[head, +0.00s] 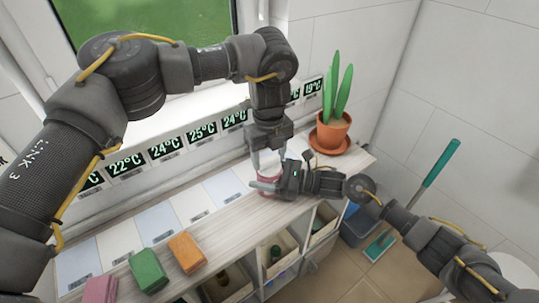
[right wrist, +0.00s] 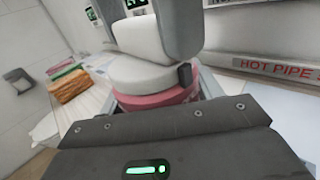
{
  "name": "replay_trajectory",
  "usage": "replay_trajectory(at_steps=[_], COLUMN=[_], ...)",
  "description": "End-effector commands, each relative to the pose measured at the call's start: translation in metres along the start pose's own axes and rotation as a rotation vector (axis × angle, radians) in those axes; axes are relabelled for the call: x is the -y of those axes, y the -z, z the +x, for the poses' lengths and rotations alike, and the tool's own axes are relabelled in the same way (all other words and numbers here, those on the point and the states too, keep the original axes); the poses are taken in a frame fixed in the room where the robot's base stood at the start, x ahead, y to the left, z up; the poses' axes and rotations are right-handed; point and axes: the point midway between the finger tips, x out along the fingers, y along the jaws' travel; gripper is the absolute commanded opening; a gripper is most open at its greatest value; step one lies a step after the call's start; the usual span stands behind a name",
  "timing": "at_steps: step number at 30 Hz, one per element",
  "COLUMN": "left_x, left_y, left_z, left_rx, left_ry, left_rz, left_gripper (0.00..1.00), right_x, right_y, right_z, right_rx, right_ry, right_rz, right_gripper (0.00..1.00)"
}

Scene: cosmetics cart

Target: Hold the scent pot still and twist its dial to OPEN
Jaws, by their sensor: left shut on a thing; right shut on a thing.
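The scent pot (head: 267,181) stands on the shelf top; little of it shows between my grippers. In the right wrist view it has a pink body (right wrist: 155,98) and a pale round upper part (right wrist: 145,75). My left gripper (head: 268,160) comes down from above and is shut on the pale upper part, the dial. My right gripper (head: 268,183) reaches in from the right, low down, and is shut on the pink body. The dial's marks cannot be read, and a dark tab (right wrist: 185,74) shows at its side. The pot looks upright.
A potted cactus (head: 332,130) on an orange saucer stands to the right at the back. Orange (head: 187,252), green (head: 148,270) and pink (head: 100,290) stacks lie at the front left. Temperature displays line the back. Pale tiles lie between. A teal-handled brush (head: 440,165) stands right.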

Motion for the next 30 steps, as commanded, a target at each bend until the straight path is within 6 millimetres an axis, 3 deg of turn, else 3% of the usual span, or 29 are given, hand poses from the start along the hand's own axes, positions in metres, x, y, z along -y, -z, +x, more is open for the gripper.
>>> replay_trajectory(at_steps=[16, 17, 21, 30], left_x=[-0.0007, -0.0007, -0.0005, -0.0001], left_y=[-0.0031, -0.0031, -0.0023, -0.0010], left_z=[-0.0008, -0.0008, -0.0007, -0.0014], left_rx=[0.007, 0.007, 0.005, 0.003], left_ry=[0.001, 0.001, 0.001, 0.001], left_rz=[-0.029, -0.029, -0.027, -0.025], left_gripper=[0.35, 0.60, 0.79, 0.80], right_x=[-0.0023, -0.0023, -0.0019, -0.0009], right_y=[0.0010, 0.0010, 0.0010, 0.0008], right_z=[0.0002, 0.0002, 0.0002, 0.0001], right_rx=[-0.001, -0.001, -0.001, -0.001], right_ry=[-0.006, -0.006, -0.005, -0.002], right_rz=[0.001, 0.001, 0.001, 0.001], right_gripper=[0.30, 0.30, 0.30, 0.30])
